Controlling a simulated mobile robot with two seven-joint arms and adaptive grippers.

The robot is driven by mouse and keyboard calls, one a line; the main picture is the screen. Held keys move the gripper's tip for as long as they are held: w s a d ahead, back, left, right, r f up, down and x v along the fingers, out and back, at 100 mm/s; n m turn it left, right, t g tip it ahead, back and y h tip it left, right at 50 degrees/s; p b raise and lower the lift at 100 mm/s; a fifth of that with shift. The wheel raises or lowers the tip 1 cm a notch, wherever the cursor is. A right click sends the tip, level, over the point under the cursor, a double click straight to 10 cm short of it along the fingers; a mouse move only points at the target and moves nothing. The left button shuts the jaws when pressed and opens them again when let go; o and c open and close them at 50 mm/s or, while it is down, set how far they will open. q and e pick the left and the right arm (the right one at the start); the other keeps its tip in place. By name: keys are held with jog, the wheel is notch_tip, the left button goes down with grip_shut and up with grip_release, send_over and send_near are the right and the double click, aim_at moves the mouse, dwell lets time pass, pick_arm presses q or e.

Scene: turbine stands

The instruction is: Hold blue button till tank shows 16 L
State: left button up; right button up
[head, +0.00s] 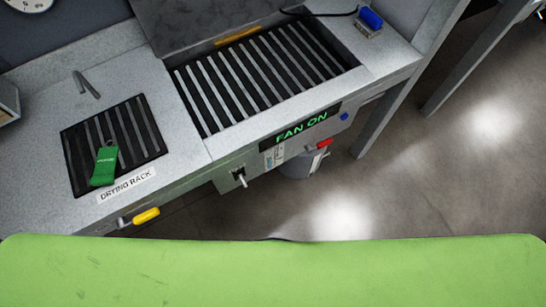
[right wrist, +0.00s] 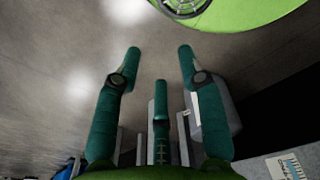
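A small round blue button (head: 344,116) is on the front face of the counter in the head view, right of a lit display (head: 307,123) that reads FAN ON. A larger blue piece (head: 370,19) sits on a small metal base on the counter top, with a black cable near it. A grey cylindrical vessel (head: 303,164), partly hidden, is under the counter; I cannot tell whether it is the tank. No litre reading shows. My right gripper (right wrist: 159,54) is open and empty above bare floor in the right wrist view. My left gripper is out of view.
The counter front also carries a red control (head: 324,143), a toggle lever (head: 240,178) and a yellow handle (head: 146,215). A green tag (head: 104,166) lies on the drying rack (head: 143,121). A large slatted basin (head: 215,93) fills the middle. Floor (head: 440,165) to the right is clear.

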jog(key=shift+w, duration=0.25)
grip_shut()
dwell(1.0)
